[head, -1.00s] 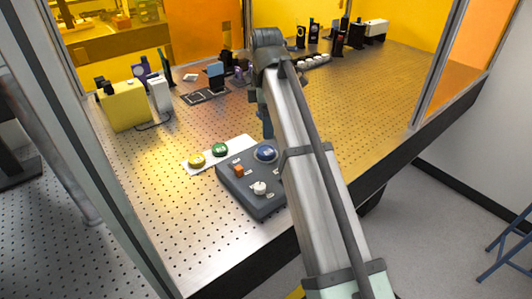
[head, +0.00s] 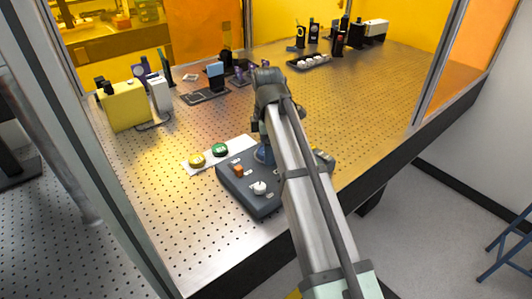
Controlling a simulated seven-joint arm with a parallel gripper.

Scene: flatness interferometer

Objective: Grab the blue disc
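The blue disc (head: 261,155) is at the far right corner of a dark grey pad (head: 254,204), beside my arm. Its right part is hidden behind my arm. My gripper (head: 264,139) points down from the end of the arm, just above or at the disc. Its fingers are mostly hidden, so I cannot tell whether they are open or shut, or whether they touch the disc.
A green disc (head: 219,149) and a yellow disc (head: 197,161) sit on a white strip left of the pad. An orange block (head: 239,170) and a white knob (head: 260,188) are on the pad. A yellow box (head: 124,107) stands at left.

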